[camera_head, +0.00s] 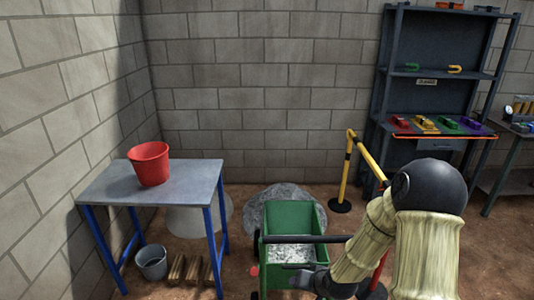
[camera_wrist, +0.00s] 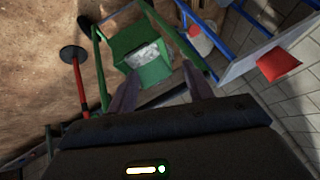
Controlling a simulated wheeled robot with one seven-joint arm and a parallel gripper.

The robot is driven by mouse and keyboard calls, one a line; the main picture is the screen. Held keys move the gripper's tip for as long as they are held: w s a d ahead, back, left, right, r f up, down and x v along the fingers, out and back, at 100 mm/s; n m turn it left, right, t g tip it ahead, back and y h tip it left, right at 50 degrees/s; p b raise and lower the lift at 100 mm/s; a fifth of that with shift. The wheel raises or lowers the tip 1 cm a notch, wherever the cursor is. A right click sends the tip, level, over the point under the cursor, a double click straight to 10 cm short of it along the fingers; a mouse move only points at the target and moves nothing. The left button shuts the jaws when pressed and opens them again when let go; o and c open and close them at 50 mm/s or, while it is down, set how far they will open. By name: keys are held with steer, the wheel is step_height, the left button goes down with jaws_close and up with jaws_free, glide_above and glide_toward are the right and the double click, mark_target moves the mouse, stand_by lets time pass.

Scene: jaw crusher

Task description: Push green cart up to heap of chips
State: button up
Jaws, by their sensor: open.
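The green cart (camera_head: 272,272) stands on the dirt floor at the lower middle of the head view, with grey chips inside it. Its dark handle bar (camera_head: 335,239) runs crosswise. The grey heap of chips (camera_head: 272,203) lies just behind the cart against the block wall; the cart hides its lower part, so I cannot tell whether they touch. My gripper (camera_head: 296,274) is low beside the cart, partly covered by my arm. In the wrist view my gripper (camera_wrist: 161,72) is open, its fingers apart and pointing toward the cart (camera_wrist: 128,45). I cannot tell whether it touches the handle.
A blue-legged table (camera_head: 190,185) with a red bucket (camera_head: 149,164) stands left of the cart. A grey bucket (camera_head: 152,263) and wood blocks (camera_head: 193,270) are beneath it. A yellow barrier post (camera_head: 346,175) and a dark shelf rack (camera_head: 433,105) stand at right.

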steer(key=s+d+r+n+g+h+p, duration=0.1)
steer(key=s+d+r+g+h+p, duration=0.1)
steer(key=s+r, duration=1.3)
steer(key=shift+s+d+n+g+h, duration=0.35)
steer(key=shift+d+g+h, duration=0.25)
steer(key=shift+d+g, duration=0.55)
